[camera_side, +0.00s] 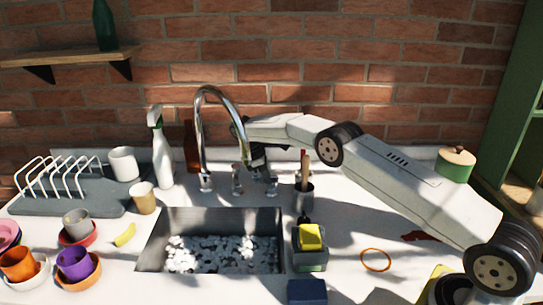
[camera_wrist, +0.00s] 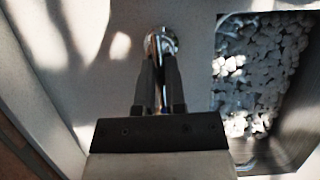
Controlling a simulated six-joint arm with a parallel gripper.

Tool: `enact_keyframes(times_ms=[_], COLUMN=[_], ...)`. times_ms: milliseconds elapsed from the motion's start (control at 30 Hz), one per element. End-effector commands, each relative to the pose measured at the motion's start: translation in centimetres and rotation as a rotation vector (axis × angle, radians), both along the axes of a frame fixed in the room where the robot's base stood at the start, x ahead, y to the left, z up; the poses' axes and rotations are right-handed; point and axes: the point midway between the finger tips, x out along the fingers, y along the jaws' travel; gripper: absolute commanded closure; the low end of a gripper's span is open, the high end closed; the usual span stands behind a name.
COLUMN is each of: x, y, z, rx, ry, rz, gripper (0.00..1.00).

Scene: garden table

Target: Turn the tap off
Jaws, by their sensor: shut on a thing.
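The chrome tap (camera_side: 199,130) has a tall curved spout and stands behind the sink (camera_side: 145,250). The end of its spout overlaps my arm in the side view, and I cannot make out a stream of water. A small chrome tap handle (camera_side: 271,186) stands to the right of the spout's foot. My gripper (camera_side: 261,166) is at this handle. In the wrist view, my gripper (camera_wrist: 158,72) has its two fingers closed around the upright chrome handle (camera_wrist: 162,42). The fingers hide part of it.
The sink holds many pale lumps (camera_wrist: 255,80). A spray bottle (camera_side: 160,155) and dish rack (camera_side: 65,190) stand left of the tap. A utensil pot (camera_side: 303,200) stands close to the right of the handle. A yellow sponge (camera_side: 311,237) sits right of the sink.

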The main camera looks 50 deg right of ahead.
Motion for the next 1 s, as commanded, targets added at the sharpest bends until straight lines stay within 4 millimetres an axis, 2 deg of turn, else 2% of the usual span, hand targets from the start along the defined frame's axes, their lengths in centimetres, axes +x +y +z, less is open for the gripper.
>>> enact_keyframes(times_ms=[367, 400, 500, 1000], x=[0.00, 0.00, 0.00, 0.17], y=[0.01, 0.01, 0.00, 0.13], z=[-0.03, -0.04, -0.02, 0.43], rx=[0.002, 0.002, 0.001, 0.001], ry=[0.000, 0.000, 0.000, -0.001], rz=[-0.004, -0.004, -0.004, -0.003], gripper=[1.00, 0.77, 0.51, 0.51])
